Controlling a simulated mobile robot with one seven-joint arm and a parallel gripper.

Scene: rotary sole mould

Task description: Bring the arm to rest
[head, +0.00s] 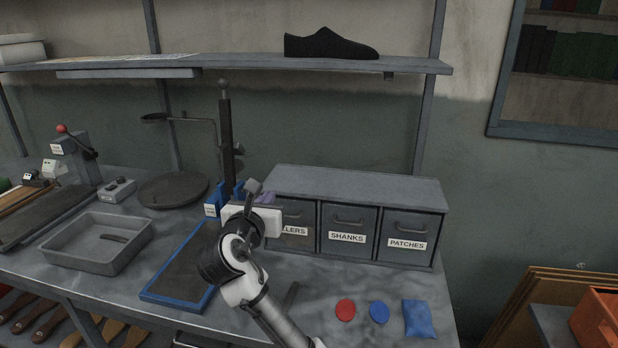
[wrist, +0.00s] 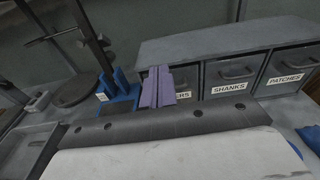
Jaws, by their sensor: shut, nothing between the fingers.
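My arm reaches up from the bottom of the head view over the grey workbench (head: 240,322). My gripper (head: 266,198) is in front of the left end of the drawer unit (head: 365,185), its purple fingers partly hidden by my own wrist. In the wrist view the purple fingers of my gripper (wrist: 158,80) are closed together with nothing between them. They stand out against the drawer unit (wrist: 225,42) and partly cover the left drawer's label. Whether they touch anything is hard to tell.
A blue-edged mat (head: 180,278) and a grey tray (head: 98,250) lie left of my arm. A red disc (head: 345,310), a blue disc (head: 379,312) and a blue packet (head: 418,318) lie to the right. A post (head: 226,140) and a shelf (head: 240,62) rise behind.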

